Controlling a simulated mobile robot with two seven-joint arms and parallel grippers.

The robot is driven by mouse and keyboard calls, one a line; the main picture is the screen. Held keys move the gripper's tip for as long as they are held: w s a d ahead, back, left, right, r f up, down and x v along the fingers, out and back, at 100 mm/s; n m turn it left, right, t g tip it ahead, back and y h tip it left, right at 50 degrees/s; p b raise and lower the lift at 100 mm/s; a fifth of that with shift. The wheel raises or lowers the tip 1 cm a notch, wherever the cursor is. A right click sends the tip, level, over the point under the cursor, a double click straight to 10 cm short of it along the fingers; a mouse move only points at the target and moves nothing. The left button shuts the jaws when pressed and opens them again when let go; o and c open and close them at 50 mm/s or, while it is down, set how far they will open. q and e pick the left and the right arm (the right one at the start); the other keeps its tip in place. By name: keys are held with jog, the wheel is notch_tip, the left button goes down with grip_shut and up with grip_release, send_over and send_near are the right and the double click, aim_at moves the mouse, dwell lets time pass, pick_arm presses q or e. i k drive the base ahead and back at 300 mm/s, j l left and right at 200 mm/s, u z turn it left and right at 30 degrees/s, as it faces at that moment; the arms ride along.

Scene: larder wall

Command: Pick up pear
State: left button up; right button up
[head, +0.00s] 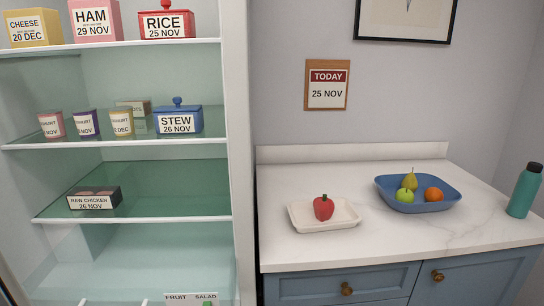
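A yellow-green pear (410,180) stands in a blue tray (446,203) on the white countertop, toward the right. A green apple (404,196) is in front of it and hides its lower part. An orange (433,194) lies to its right in the same tray. Neither of my grippers shows in the head view.
A white dish (345,222) with a red pepper (323,207) stands left of the blue tray. A teal bottle (525,190) stands at the right end of the countertop (440,232). The open larder (160,190) at left holds labelled boxes and tubs. The counter's front strip is clear.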

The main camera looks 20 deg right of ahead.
aim_at(410, 182)
jog(key=z, duration=1.4)
jog(key=u, duration=1.95)
jog(key=z, duration=1.95)
jog(key=i+l, duration=0.1)
